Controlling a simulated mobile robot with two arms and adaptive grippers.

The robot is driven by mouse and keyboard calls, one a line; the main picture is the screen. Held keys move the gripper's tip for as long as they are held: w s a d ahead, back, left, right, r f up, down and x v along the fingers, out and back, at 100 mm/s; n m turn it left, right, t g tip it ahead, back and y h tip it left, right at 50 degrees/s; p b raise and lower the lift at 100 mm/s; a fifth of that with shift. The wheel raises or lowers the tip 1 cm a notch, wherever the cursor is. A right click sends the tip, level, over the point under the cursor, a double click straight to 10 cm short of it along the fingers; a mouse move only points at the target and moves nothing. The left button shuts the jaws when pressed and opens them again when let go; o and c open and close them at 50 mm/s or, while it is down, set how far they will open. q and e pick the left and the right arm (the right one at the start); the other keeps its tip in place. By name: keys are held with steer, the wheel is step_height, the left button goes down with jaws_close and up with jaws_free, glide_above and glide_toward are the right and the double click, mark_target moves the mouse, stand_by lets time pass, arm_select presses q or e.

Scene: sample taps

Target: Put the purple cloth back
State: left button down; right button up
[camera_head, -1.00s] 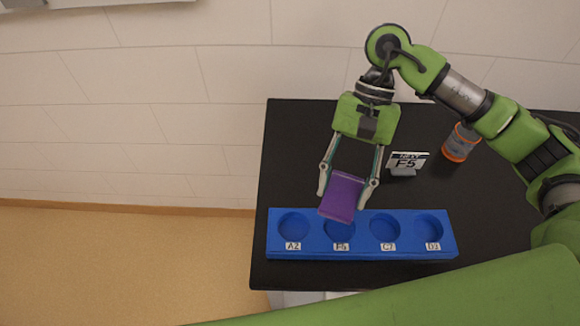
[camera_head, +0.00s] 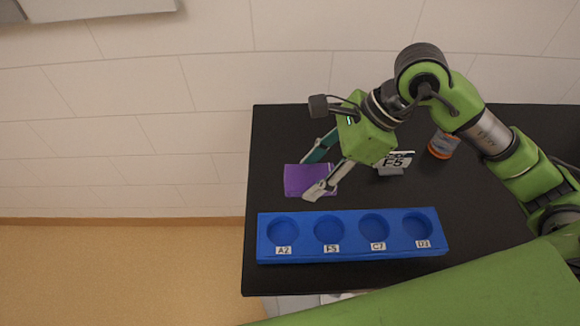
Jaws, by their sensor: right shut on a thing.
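The purple cloth (camera_head: 297,180) is a flat folded piece at the left part of the black table, behind the blue rack. My right gripper (camera_head: 309,177) is over it, its fingers shut on the cloth at its right part. One finger hides part of the cloth's right side. The cloth appears low, at or close to the table top. My left gripper is not in view.
The blue rack (camera_head: 351,256) has round wells labelled A2, F5, C7 and D3, all empty. A sign reading F5 (camera_head: 397,162) stands behind my right gripper. An orange-rimmed container (camera_head: 443,146) stands farther right. The black table (camera_head: 262,140) is clear at its back left.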

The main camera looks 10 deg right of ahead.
steer(key=w+f+p, duration=0.1)
steer(key=w+f, duration=0.1)
steer(key=w, duration=0.1)
steer(key=w+a+f+p, duration=0.1)
steer(key=w+f, duration=0.2)
steer(key=w+f+p, duration=0.1)
steer(key=w+f, duration=0.1)
steer(key=w, duration=0.2)
steer(key=shift+a+f, duration=0.2)
steer(key=shift+a, duration=0.2)
steer(key=shift+w+f, duration=0.35)
steer(key=shift+f, duration=0.15)
step_height(320, 180, down, 3)
steer(key=shift+w+a+r+p, duration=0.1)
steer(key=shift+p, duration=0.85)
steer(key=shift+f, duration=0.25)
steer(key=shift+f, duration=0.1)
steer(key=o, duration=0.7)
steer(key=shift+c, duration=0.2)
steer(key=o, duration=0.4)
